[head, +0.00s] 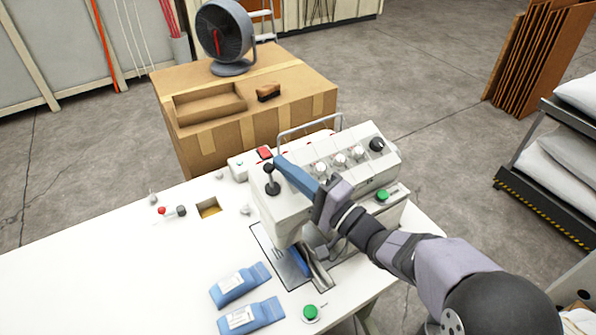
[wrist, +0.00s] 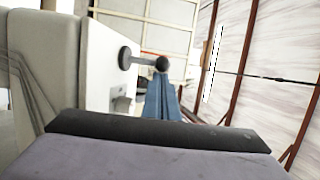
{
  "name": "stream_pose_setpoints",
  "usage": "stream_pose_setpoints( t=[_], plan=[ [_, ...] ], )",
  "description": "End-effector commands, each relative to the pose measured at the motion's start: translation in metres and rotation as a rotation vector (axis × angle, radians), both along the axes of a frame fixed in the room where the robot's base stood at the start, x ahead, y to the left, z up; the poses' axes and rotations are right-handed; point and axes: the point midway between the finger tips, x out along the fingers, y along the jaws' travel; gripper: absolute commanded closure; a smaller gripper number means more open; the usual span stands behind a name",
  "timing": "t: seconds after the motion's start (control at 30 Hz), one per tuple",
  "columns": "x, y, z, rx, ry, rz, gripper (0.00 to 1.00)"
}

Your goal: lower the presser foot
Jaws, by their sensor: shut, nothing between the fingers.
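The white sewing machine (head: 300,205) stands at the right end of the white table. A black lever with a ball end (head: 269,168) stands up from a round dark base at the machine's left end. In the wrist view the ball (wrist: 162,63) sits at the end of a short stem. My gripper (head: 281,162) has blue fingers, shut and empty, reaching over the machine's top. In the wrist view the fingertips (wrist: 163,78) look just beside or below the ball; I cannot tell whether they touch. The presser foot is not clear under the machine head, near the metal plate (head: 276,262).
Two blue packets (head: 252,318) lie on the white table (head: 100,265). A green button (head: 310,312) is at the front edge. A wire handle (head: 310,122) rises behind the machine. A cardboard box (head: 255,120) with a fan (head: 226,35) stands behind. The table's left is mostly clear.

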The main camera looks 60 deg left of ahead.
Motion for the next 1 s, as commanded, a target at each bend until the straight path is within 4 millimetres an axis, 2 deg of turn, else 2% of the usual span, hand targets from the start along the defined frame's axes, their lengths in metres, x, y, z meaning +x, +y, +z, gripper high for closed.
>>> stream_pose_setpoints(
  t=[0.2, 1.0],
  plan=[
    [-0.0017, 0.0061, 0.0009, 0.000, 0.001, -0.001, 1.00],
    [-0.0015, 0.0022, -0.0014, 0.072, 0.001, -0.001, 1.00]
  ],
)
